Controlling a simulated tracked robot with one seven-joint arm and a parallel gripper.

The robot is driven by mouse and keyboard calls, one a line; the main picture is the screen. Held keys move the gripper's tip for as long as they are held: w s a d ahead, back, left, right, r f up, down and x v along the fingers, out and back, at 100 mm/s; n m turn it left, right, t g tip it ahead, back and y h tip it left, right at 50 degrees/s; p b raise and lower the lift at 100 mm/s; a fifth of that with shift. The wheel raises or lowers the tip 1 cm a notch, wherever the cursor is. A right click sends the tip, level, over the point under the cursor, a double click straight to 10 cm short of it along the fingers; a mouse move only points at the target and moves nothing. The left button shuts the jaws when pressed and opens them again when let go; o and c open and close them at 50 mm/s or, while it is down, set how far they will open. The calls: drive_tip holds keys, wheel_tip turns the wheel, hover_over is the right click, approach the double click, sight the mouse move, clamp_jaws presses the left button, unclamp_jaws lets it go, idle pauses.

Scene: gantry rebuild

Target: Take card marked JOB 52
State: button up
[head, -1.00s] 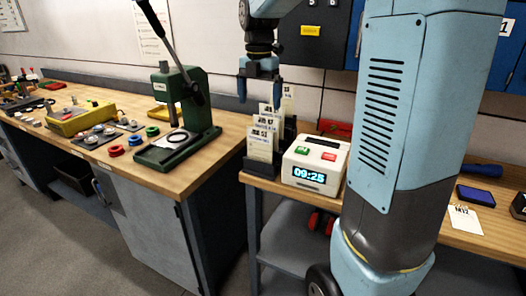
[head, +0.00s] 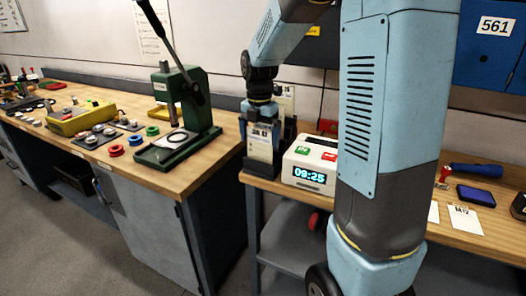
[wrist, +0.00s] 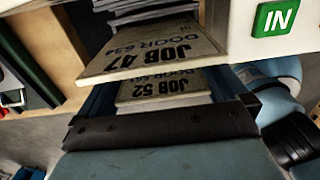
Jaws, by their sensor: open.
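The card marked JOB 52 (wrist: 165,86) shows upside down in the wrist view, between my gripper's two blue fingers (wrist: 160,98). A card marked JOB 47 (wrist: 150,48) overlaps its upper part in that view. In the head view my gripper (head: 262,128) points down over the card rack (head: 258,172), with its fingers beside the front card (head: 260,150). The print on that front card is too small to read surely there. My gripper is open, and I cannot tell whether a finger touches the card.
A white time clock (head: 311,165) reading 09:25 stands close right of the rack; its green IN button (wrist: 277,17) shows in the wrist view. More cards stand behind. A green press (head: 180,115) stands left. A blue ink pad (head: 480,195) and loose card (head: 465,218) lie right.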

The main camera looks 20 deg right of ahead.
drive_tip(key=shift+f, duration=0.45)
drive_tip(key=c, duration=0.7)
drive_tip(key=shift+r, duration=0.1)
